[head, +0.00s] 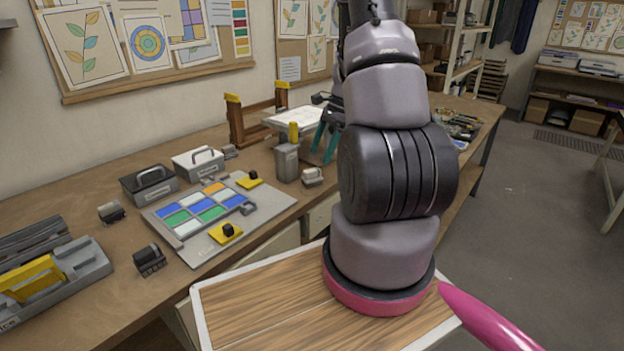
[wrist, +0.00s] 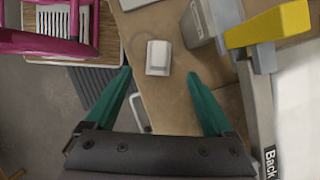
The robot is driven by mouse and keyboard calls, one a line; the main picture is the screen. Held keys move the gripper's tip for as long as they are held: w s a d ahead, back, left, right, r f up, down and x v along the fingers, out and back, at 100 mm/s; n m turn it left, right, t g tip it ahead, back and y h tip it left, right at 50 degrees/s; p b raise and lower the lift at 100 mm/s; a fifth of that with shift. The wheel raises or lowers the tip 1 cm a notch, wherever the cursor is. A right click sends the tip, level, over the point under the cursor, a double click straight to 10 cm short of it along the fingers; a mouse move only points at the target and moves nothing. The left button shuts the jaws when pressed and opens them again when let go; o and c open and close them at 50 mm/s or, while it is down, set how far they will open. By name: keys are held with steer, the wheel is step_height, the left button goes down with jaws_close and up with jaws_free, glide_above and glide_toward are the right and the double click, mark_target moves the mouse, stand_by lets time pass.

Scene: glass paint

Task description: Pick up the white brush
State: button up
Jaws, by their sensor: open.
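A small white block that looks like the white brush (head: 312,176) sits on the wooden workbench, right of a grey canister. In the wrist view the white brush (wrist: 158,56) lies on the bench near the edge, ahead of and between my teal fingertips. My gripper (wrist: 158,76) is open and empty, with one finger on each side of the brush's line and no visible contact. In the head view my gripper (head: 326,141) hangs over the bench behind the brush, partly hidden by my arm.
The grey canister (head: 287,162) stands close to the brush; it also shows in the wrist view (wrist: 196,24). A stand with a yellow top (wrist: 268,24) is at the right of the wrist view. A coloured glass panel (head: 190,238) and black blocks lie left.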

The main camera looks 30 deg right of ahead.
mark_target(314, 169)
steer(key=x, duration=0.8)
steer(key=shift+s+a, duration=0.1)
steer(key=shift+a, duration=0.05)
jaws_close()
